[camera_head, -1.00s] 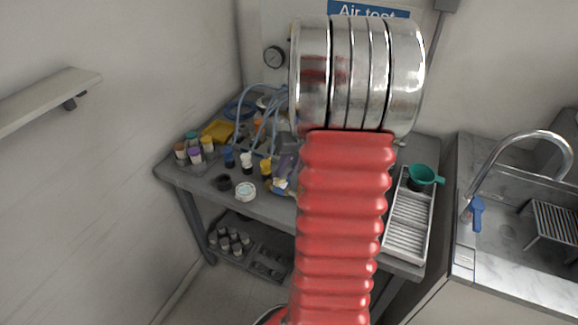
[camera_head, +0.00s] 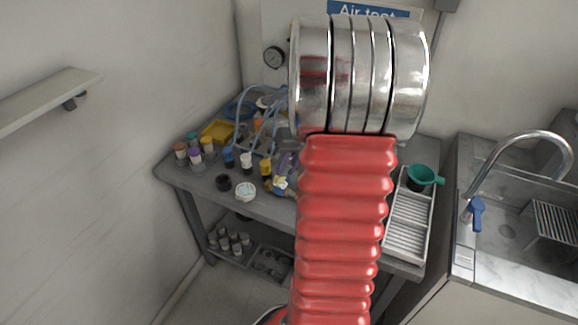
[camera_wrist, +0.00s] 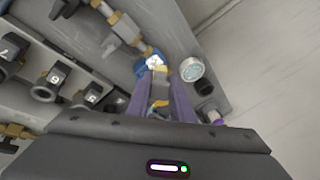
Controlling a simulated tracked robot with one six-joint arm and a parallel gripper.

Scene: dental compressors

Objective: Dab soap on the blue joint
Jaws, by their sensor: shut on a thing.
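In the wrist view my gripper (camera_wrist: 162,88) has its two purple fingers closed on a slim grey and yellow tool (camera_wrist: 161,73), seemingly a soap dabber. A blue joint (camera_wrist: 141,68) lies just past the fingertips, at the end of a brass fitting line. A white, foam-like patch (camera_wrist: 154,61) sits at the joint by the tool's end. I cannot tell whether it is soap on the joint or the tool's tip. In the head view my gripper (camera_head: 288,163) is over the bench, partly hidden by my red arm.
On the bench (camera_head: 203,184) stand a round white tin (camera_head: 245,191), a black cup (camera_head: 223,183), several coloured-top bottles and a yellow tray (camera_head: 217,131). Numbered valves (camera_wrist: 46,91) fill the left of the wrist view. A ribbed rack (camera_head: 408,222) and green funnel (camera_head: 421,176) are at right.

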